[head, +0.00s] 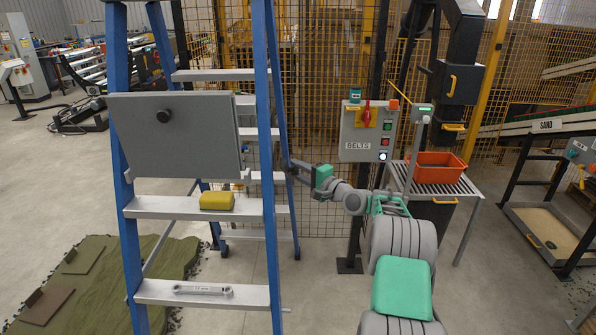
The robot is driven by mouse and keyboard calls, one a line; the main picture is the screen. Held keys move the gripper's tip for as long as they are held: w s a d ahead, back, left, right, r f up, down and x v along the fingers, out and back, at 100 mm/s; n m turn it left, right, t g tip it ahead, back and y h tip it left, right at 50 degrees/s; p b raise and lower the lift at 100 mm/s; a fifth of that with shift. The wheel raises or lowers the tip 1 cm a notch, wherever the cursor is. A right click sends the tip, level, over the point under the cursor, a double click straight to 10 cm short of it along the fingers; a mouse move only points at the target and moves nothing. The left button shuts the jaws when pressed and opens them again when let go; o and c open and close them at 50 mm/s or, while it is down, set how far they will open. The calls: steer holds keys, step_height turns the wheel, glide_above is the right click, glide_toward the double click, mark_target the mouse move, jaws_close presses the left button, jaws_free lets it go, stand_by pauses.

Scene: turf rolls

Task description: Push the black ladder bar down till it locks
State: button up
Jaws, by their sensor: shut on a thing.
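The blue stepladder (124,215) with grey steps stands open at the left. The black ladder bar (288,166) shows only as a short dark piece beside the ladder's right rails. Much of it is hidden behind the blue rail and my gripper. My gripper (291,169) reaches in from the right at the end of my green and grey arm. Its jaws are small and dark here and are shut on the bar. I cannot tell from this view whether the bar's joint is straight or locked.
A grey panel (190,150) with a black knob sits on the ladder. A yellow sponge (217,201) and a wrench (203,290) lie on lower steps. Behind my arm stand a BELTS control box (355,145), mesh fence and a rack with an orange bin (436,168). Green turf (90,280) lies lower left.

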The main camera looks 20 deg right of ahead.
jaws_close()
stand_by(0.8)
